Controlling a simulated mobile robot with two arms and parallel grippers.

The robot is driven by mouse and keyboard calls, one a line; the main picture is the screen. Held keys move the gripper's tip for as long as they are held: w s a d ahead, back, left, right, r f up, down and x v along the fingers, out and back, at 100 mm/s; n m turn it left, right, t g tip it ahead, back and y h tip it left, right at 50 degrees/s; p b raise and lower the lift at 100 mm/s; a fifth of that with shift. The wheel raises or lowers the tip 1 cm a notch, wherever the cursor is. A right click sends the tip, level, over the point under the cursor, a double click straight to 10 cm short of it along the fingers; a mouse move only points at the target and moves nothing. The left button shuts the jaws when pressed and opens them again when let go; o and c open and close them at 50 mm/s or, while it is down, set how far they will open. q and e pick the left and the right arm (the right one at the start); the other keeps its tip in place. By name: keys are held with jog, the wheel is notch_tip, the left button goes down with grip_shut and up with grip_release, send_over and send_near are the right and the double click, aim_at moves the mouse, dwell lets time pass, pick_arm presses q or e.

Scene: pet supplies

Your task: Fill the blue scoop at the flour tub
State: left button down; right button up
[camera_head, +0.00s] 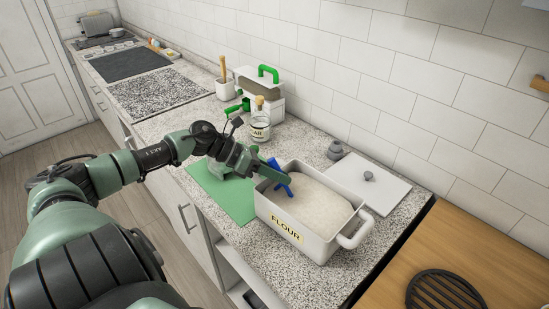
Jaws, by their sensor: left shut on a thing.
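The flour tub (276,213) is a white rectangular bin with a FLOUR label and handles, standing on the speckled counter, full of white flour (318,205). The blue scoop (280,176) is at the tub's left end, tilted, its lower part by the flour. I cannot tell how much flour is in it. My left gripper (262,172) is shut on the scoop, its fingers reaching over the tub's left rim. My right gripper is not in view.
A green mat (228,198) lies left of the tub. A white lid (369,184) lies behind it on the right. A labelled jar (260,128), a green-handled container (266,88) and a utensil pot (225,90) stand behind. A wooden board (490,265) is at right.

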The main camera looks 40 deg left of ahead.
pick_arm(q)
jog(key=shift+h, duration=0.3)
jog(key=shift+w+d+f+b, duration=0.1)
jog(key=shift+w+d+b, duration=0.15)
jog(key=shift+d, duration=0.55)
jog(key=shift+w+d+f+b, duration=0.1)
jog(key=shift+d+b, duration=0.2)
jog(key=shift+d, duration=0.45)
jog(key=shift+w+d+f+b, duration=0.1)
jog(key=shift+w+d+b, duration=0.15)
jog(key=shift+d, duration=0.55)
jog(key=shift+d+r, duration=0.2)
jog(key=shift+r, duration=0.05)
jog(key=a+r, duration=0.1)
jog(key=r, duration=0.1)
jog(key=a+r+t+h+p, duration=0.1)
jog(key=r, duration=0.2)
jog(key=a+r+n+h+p, duration=0.1)
jog(key=r, duration=0.2)
jog(key=shift+s+a, duration=0.1)
jog(key=shift+s, duration=0.25)
jog(key=h+b, duration=0.1)
jog(key=a+t+b, duration=0.1)
jog(key=b, duration=0.1)
jog(key=shift+s+a+n+h, duration=0.2)
jog(key=shift+a+n+h, duration=0.05)
jog(key=shift+n+h, duration=0.15)
jog(key=shift+s+a+r+t+h+b, duration=0.1)
jog(key=shift+a+r+t+h+b, duration=0.2)
jog(key=shift+a+t+h+b, duration=0.25)
